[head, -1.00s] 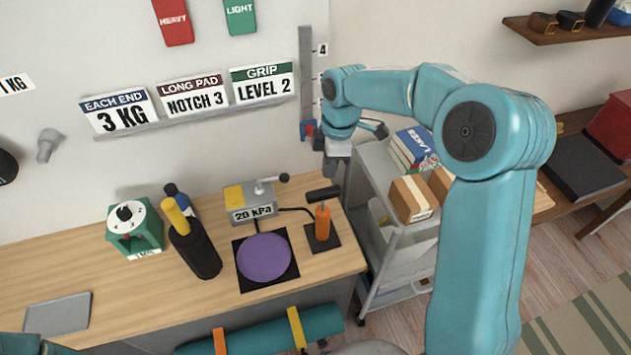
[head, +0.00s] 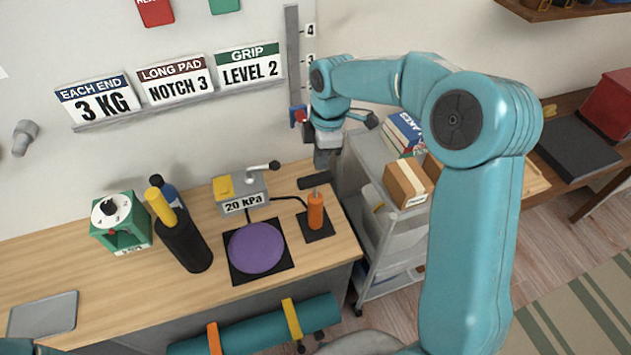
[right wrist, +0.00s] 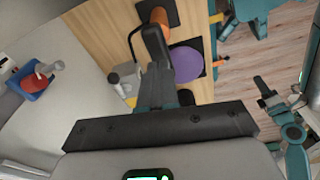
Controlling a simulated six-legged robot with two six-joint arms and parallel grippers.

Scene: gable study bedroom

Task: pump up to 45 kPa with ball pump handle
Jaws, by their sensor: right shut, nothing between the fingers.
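The ball pump has an orange cylinder (head: 315,212) on a black base plate, with a black T handle (head: 314,182) above it. A bit of rod shows between handle and cylinder. The grey gauge box (head: 240,193) reads 20 kPa. My right gripper (head: 323,163) is shut and empty, just above and behind the handle's right end; I cannot tell whether they touch. In the right wrist view the orange cylinder (right wrist: 161,18) shows at the top, with the dark handle (right wrist: 153,45) close before the fingers. My left gripper is out of view.
A purple disc (head: 256,248) on a black mat lies before the gauge. A black bottle holder (head: 183,244) and a green dial box (head: 121,223) stand to the left. A grey trolley (head: 375,238) with boxes stands right of the desk.

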